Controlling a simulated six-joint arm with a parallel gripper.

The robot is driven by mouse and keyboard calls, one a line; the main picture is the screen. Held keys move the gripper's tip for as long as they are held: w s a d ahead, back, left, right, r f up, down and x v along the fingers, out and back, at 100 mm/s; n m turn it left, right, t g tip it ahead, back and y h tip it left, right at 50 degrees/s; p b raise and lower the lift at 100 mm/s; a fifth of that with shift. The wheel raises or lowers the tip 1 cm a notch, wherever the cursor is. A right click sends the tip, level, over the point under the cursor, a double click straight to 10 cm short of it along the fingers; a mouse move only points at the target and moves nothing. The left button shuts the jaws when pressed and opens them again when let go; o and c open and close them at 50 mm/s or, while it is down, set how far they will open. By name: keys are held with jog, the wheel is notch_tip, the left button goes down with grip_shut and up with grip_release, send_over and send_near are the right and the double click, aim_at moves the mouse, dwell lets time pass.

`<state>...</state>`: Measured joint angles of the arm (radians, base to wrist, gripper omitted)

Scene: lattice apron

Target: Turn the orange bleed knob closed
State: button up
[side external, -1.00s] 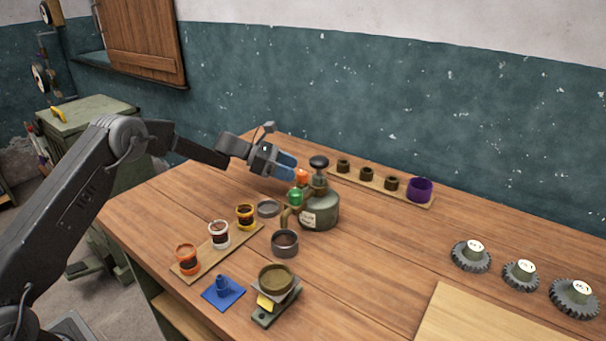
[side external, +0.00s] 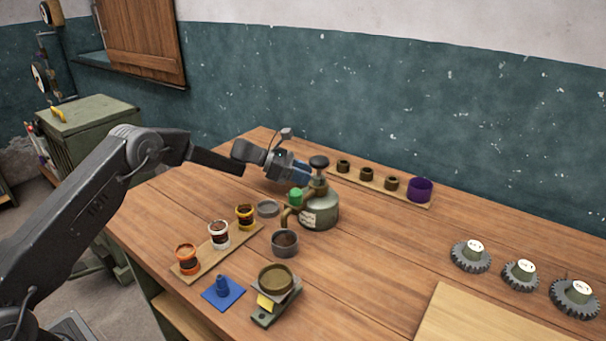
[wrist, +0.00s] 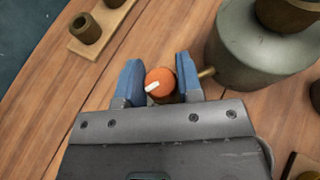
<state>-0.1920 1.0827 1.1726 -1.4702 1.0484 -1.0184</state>
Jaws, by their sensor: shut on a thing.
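The orange bleed knob (wrist: 162,80), with a white mark, sits between the two blue fingers of my gripper (wrist: 159,66) in the wrist view. My gripper is shut on it. The knob is on a short brass stem at the side of the grey-green pot (wrist: 235,55). In the side view the pot (side external: 318,213) stands upright on the bench with a black knob on top, and my gripper (side external: 300,171) reaches it from the left. There the blue fingers hide the orange knob. A green knob (side external: 296,195) shows just below the fingers.
A wooden strip (side external: 345,178) with several dark rings and a purple cup (side external: 420,189) lies behind the pot. Gears (side external: 471,256) lie at right.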

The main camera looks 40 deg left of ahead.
jog(key=c, duration=0.3)
jog(key=shift+m+g+h, duration=0.8)
jog(key=shift+m+g, duration=0.7)
jog(key=o, duration=0.9)
jog(key=v, duration=1.3)
jog(key=shift+a+r, duration=0.3)
